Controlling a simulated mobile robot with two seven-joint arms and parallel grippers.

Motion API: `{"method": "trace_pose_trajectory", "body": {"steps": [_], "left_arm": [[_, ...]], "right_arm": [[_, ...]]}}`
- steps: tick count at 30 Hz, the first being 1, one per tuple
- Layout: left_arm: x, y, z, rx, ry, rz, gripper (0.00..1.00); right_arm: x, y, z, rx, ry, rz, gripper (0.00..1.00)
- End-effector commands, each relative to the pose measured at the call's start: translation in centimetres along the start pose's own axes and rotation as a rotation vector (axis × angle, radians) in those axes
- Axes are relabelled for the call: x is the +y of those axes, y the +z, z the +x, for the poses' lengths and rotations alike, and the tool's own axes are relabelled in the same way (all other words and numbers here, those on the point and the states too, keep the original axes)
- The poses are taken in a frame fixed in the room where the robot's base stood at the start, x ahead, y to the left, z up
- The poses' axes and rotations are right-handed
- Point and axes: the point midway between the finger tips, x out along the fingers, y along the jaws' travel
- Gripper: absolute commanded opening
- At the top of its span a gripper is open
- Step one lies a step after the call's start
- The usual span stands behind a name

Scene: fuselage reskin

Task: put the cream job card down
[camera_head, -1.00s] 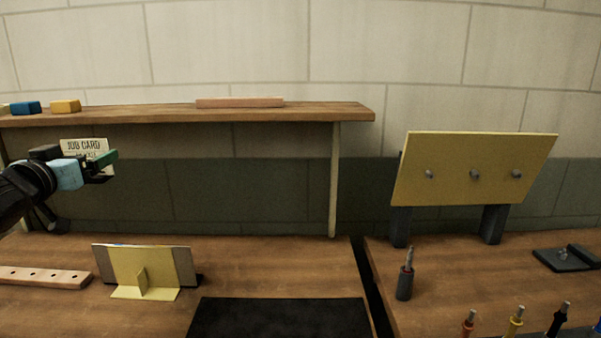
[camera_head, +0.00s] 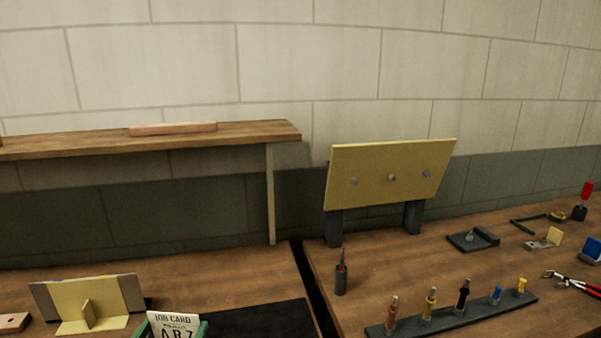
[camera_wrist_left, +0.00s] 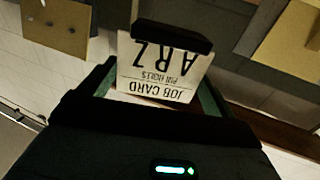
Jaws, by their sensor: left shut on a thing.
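The cream job card (camera_head: 174,324), with black lettering, is at the bottom edge of the head view, left of the middle. The green fingers of my left gripper (camera_head: 177,331) are on either side of it. In the left wrist view the card (camera_wrist_left: 158,72) appears upside down, held between the green fingers of the shut gripper (camera_wrist_left: 157,90). A black bar (camera_wrist_left: 172,37) runs along the card's far edge. The rest of my left arm is hidden below the head view. My right gripper is not in view.
A black mat (camera_head: 255,320) lies right of the card. A yellow angled piece (camera_head: 88,312) stands to its left. A wooden shelf (camera_head: 235,136) is behind. The right bench holds a yellow panel on posts (camera_head: 388,172), a rack of several tools (camera_head: 450,315) and pliers (camera_head: 572,283).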

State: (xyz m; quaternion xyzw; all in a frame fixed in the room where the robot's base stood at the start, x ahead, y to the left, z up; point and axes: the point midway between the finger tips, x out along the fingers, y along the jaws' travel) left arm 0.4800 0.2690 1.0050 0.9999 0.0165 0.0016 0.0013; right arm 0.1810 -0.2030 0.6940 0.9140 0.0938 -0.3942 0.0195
Motion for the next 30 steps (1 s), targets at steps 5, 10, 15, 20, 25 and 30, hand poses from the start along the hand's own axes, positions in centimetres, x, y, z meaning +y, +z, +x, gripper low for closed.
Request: {"method": "trace_pose_trajectory", "body": {"steps": [5,10,15,20,25,30], "left_arm": [[4.2,-1.6,-1.7,0.004,0.027,-0.002,0.68],[5.5,-1.9,-2.2,-0.001,0.032,0.002,0.68],[5.5,-1.5,-2.6,-0.005,0.033,0.001,0.68],[5.5,-0.3,-5.0,-0.007,0.032,-0.006,0.68],[5.3,0.8,-8.2,-0.005,0.032,-0.005,0.68],[5.2,1.1,-10.0,-0.002,0.031,0.001,0.68]], "right_arm": [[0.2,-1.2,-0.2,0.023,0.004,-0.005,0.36],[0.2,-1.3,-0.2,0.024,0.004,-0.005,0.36],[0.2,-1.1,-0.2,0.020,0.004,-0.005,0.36],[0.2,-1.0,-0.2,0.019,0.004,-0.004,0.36],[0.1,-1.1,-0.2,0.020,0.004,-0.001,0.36],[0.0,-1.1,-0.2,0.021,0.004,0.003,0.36]]}}
